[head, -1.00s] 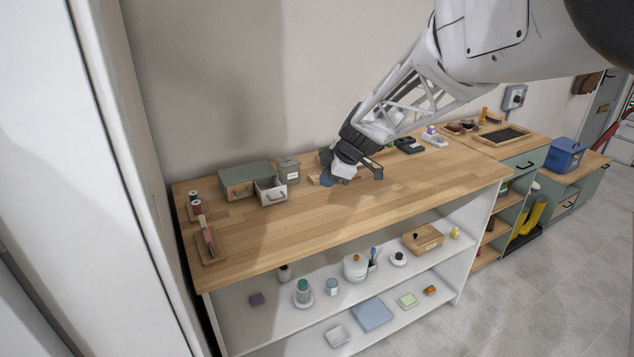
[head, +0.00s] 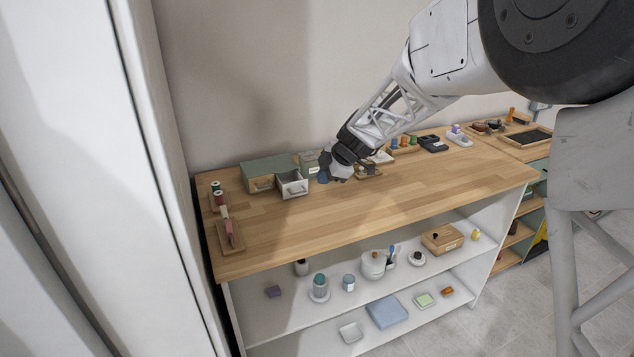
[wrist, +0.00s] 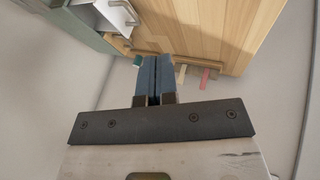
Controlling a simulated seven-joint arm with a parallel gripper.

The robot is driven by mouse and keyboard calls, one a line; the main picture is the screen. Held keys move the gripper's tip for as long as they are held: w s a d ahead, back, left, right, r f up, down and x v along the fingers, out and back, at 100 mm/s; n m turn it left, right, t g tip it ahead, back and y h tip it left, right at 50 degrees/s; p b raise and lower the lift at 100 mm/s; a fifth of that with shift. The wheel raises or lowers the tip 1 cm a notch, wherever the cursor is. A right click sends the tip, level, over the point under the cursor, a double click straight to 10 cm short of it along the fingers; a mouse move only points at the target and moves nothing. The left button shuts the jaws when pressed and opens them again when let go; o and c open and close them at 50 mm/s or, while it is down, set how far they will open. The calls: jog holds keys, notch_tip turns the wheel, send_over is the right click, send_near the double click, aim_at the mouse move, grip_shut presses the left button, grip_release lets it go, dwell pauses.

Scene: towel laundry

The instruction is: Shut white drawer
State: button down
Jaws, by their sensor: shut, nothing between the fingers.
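The white drawer (head: 293,185) sticks out of the front right of a grey-green box cabinet (head: 270,166) on the wooden worktop. It stands open and has a small grey handle. In the wrist view the white drawer (wrist: 118,14) is at the top left, with the cabinet (wrist: 75,28) beside it. My gripper (head: 323,172) is just right of the drawer, apart from it in the head view. In the wrist view my gripper's blue fingers (wrist: 153,66) are together with nothing between them.
A wooden-fronted drawer (head: 262,184) beside the white one looks shut. Thread spools (head: 217,193) and a wooden tray (head: 229,237) lie at the left end. The worktop in front (head: 340,215) is clear.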

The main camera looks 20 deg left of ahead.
aim_at(292, 184)
jog(key=x, duration=0.9)
jog(key=shift+w+a+f, duration=0.1)
jog(key=shift+a+f, duration=0.15)
jog(key=shift+f, duration=0.1)
jog(key=shift+w+a+f, duration=0.15)
jog(key=shift+w+a, duration=0.45)
jog(key=shift+w, duration=0.05)
jog(key=shift+w+a+f, duration=0.15)
jog(key=shift+w+a, duration=0.45)
jog(key=shift+w, duration=0.05)
jog(key=w+a, duration=0.6)
jog(key=shift+a, duration=0.1)
jog(key=shift+r, duration=0.15)
